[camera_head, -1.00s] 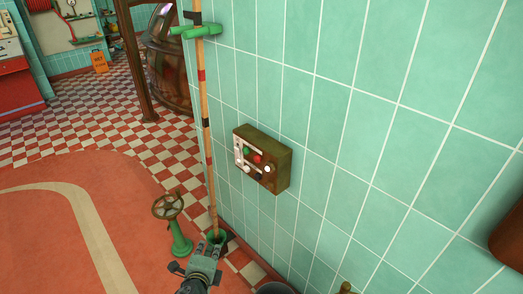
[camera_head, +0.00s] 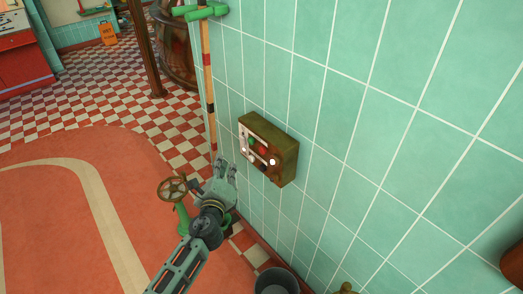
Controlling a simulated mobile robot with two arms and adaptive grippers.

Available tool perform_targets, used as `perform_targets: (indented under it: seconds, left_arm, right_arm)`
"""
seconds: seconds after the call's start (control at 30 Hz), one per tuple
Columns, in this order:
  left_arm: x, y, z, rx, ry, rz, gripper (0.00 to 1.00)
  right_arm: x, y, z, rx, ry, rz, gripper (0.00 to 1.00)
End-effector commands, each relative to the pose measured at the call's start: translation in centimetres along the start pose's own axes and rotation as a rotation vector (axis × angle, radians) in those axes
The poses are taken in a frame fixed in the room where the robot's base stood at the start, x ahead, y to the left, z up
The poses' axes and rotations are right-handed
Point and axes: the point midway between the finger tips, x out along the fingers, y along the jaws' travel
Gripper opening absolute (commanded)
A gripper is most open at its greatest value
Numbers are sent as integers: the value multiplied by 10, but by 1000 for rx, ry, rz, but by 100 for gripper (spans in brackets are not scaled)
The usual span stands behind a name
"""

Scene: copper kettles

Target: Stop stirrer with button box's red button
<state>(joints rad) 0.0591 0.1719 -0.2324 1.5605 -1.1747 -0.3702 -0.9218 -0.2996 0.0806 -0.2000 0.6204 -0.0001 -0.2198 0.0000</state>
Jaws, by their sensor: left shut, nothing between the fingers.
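The button box (camera_head: 284,154) is a brownish-green box fixed to the tiled wall, with a pale front plate. Its red button (camera_head: 263,151) shows on the front. A green button (camera_head: 252,141) sits to its left, and white and dark ones are nearby. My left gripper (camera_head: 226,168) is shut and empty. It appears just left of and slightly below the box, apart from it in the picture. The exact gap in depth is hard to tell. My right gripper is out of view. The stirrer is not clearly identifiable.
A green-handled pole (camera_head: 207,75) stands along the wall behind my gripper. A green valve stand with a handwheel (camera_head: 173,188) is left of my arm. A grey bucket (camera_head: 276,281) stands at the wall's foot. The orange floor at left is clear.

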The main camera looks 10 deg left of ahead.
Motion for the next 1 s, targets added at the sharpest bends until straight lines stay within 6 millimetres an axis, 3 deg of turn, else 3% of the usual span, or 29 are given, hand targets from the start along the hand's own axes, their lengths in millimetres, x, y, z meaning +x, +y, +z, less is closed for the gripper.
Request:
perform_targets:
  seconds: [0.27, 0.7, 1.0]
  left_arm:
    - [8, -5, -6, -2, 0, 0, 0]
    - [49, -34, -37, -3, 0, -1, 0]
    - [61, -44, -45, -2, 1, 1, 0]
  right_arm:
    - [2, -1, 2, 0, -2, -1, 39]
    - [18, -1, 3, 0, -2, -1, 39]
    - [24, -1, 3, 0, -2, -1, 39]
